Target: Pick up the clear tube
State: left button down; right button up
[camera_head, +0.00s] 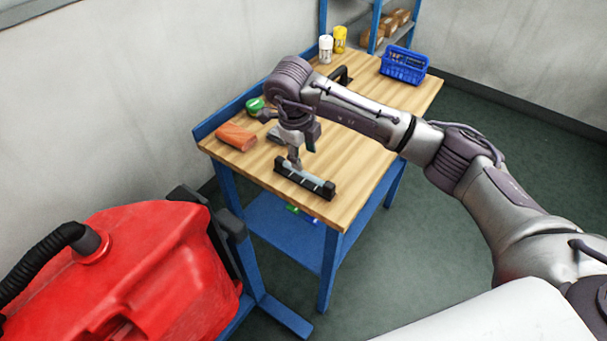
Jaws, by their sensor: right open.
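A clear tube (301,176) lies in a black holder (327,188) near the front end of the wooden workbench (352,183). My right gripper (296,163) points down over the tube, its fingertips at or just above it. The gripper is open; whether it touches the tube cannot be told. The gripper's fingers cover a small part of the tube. My left gripper is out of view.
An orange block (236,137) and a green roll (255,105) lie left of my gripper. A blue basket (404,65) and white and yellow bottles (339,39) stand at the bench's back. A red tank (143,270) stands at lower left.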

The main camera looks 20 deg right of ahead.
aim_at(306, 174)
jog(key=f, duration=0.3)
jog(key=shift+w+d+f, duration=0.2)
jog(key=shift+d+f, duration=0.05)
jog(key=shift+w+f+p, duration=0.1)
jog(key=shift+f+p, duration=0.4)
jog(key=shift+p, duration=0.1)
jog(key=f, duration=0.1)
jog(key=f+p, duration=0.1)
jog(key=f, duration=0.1)
jog(key=shift+w+d+f, duration=0.2)
jog(key=shift+w+f, duration=0.1)
jog(key=shift+w, duration=0.1)
jog(key=shift+f, duration=0.4)
jog(key=shift+c, duration=0.3)
grip_shut()
